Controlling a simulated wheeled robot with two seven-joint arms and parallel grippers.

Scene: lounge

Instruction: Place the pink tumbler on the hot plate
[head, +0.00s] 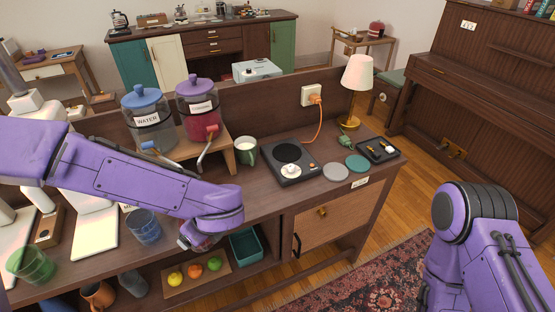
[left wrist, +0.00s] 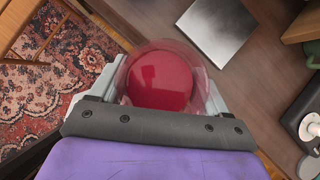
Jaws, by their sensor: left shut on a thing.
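The pink tumbler (left wrist: 160,78) is clear with a red inside and fills the middle of the left wrist view. My left gripper (left wrist: 160,92) is shut on it, one finger on each side. In the head view my left gripper (head: 195,238) is over the counter's front edge, left of and nearer than the hot plate; my wrist hides most of the tumbler there. The hot plate (head: 275,155) is a dark square unit with a round black plate and a white knob, and its top is empty. My right arm is at the right, with its gripper out of frame.
A green mug (head: 246,151) stands just left of the hot plate. Grey and teal coasters (head: 336,172), a lamp (head: 356,80) and a black tray (head: 379,150) are to its right. Two drink dispensers (head: 149,120) stand behind my left arm; a blue glass (head: 144,228) is near it.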

